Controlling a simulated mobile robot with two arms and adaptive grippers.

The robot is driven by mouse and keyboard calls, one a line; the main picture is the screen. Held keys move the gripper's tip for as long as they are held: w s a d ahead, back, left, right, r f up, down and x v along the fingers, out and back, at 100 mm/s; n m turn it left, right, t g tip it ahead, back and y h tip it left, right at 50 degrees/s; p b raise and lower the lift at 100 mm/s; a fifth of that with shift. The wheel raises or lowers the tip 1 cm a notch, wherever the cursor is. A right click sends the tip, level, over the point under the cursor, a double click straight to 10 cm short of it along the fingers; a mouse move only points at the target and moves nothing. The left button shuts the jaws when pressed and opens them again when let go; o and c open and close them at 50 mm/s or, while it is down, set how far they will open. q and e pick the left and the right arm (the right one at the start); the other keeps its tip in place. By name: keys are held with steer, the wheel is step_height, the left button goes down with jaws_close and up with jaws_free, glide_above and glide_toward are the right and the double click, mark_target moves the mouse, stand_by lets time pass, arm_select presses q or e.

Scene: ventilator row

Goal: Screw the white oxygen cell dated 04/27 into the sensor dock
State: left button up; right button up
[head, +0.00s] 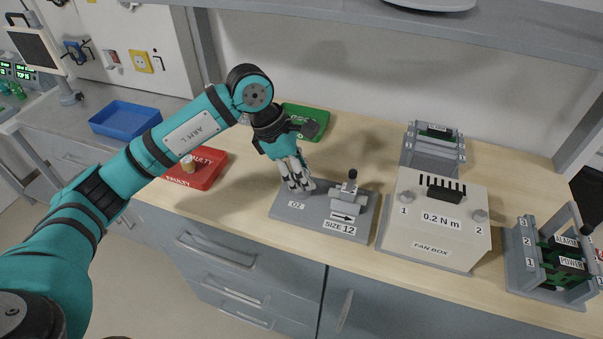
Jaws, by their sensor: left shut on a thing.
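My left gripper (298,182) points down over the left part of the grey sensor dock (283,212), just behind its "O2" label. Its fingers are shut on the white oxygen cell, which they almost wholly hide. No date can be read, and I cannot tell whether the cell's thread sits in the dock. A metal fitting with a black knob (350,188) stands on the dock's right part, by an arrow and a "SIZE 12" label. My right gripper is not in view.
A red "FAULTY" tray (209,166) holding a tan piece (187,163) lies left, a green tray (318,113) behind, and a blue tray (125,119) farther left. The fan box (430,228) stands close right of the dock, with a card rack (527,262) beyond.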

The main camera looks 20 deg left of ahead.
arm_select(q)
steer(key=m+g+b, duration=0.1)
steer(key=m+b, duration=0.1)
steer(key=m, duration=0.1)
steer(key=shift+f, duration=0.1)
steer(key=shift+m+g+b, duration=0.6)
steer(key=shift+m+b, duration=0.05)
steer(key=shift+m, duration=0.85)
steer(key=shift+b, duration=0.35)
steer(key=o, duration=1)
steer(key=shift+c, duration=0.2)
